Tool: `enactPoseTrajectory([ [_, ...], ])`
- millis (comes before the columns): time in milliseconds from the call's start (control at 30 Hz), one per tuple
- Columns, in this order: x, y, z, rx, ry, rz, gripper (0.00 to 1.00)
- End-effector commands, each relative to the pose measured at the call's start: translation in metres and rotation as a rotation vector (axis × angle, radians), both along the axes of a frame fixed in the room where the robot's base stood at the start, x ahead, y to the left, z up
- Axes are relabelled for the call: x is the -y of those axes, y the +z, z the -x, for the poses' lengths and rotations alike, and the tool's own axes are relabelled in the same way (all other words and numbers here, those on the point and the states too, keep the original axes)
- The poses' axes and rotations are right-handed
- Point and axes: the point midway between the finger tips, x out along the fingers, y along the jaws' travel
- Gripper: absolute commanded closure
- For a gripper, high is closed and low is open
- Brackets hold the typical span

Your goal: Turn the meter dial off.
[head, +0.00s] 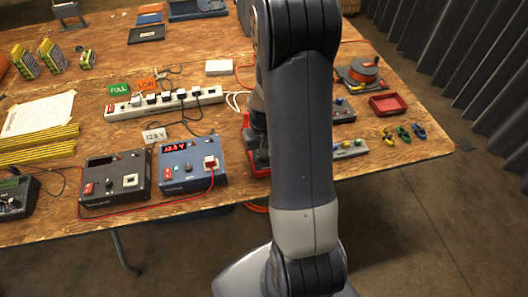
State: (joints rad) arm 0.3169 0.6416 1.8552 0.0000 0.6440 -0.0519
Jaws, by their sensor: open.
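The meter (14,196) looks to be the dark device at the left edge of the head view, partly cut off by the frame. It has a small greenish display and a round dial (13,205) on its front face. The dial's pointer and markings are too small to read. A dark lead runs from it toward the right. My arm rises through the middle right of the view, far to the right of the meter. My gripper is hidden behind my own arm, so its fingers do not show.
Right of the meter stand a dark grey box (115,178) and a blue box (192,162) with a lit red display. A red cable loops along the table's front edge. Yellow striped bars (38,146) and paper (38,113) lie behind the meter. A power strip (163,103) lies further back.

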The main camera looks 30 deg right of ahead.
Motion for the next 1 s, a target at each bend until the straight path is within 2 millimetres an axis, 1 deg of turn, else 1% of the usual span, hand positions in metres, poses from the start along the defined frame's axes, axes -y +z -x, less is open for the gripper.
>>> enactPoseTrajectory([
  [167,0.000,0.005,0.000,0.002,0.000,0.001,0.54],
  [267,0.000,0.017,-0.001,0.004,0.000,0.001,0.54],
  [600,0.000,0.079,-0.001,0.004,0.000,0.001,0.54],
  [700,0.000,0.093,-0.001,0.004,0.000,0.001,0.54],
  [833,0.000,0.104,0.000,0.002,0.000,0.001,0.54],
  [1000,0.000,0.108,0.000,0.000,0.000,0.000,0.54],
])
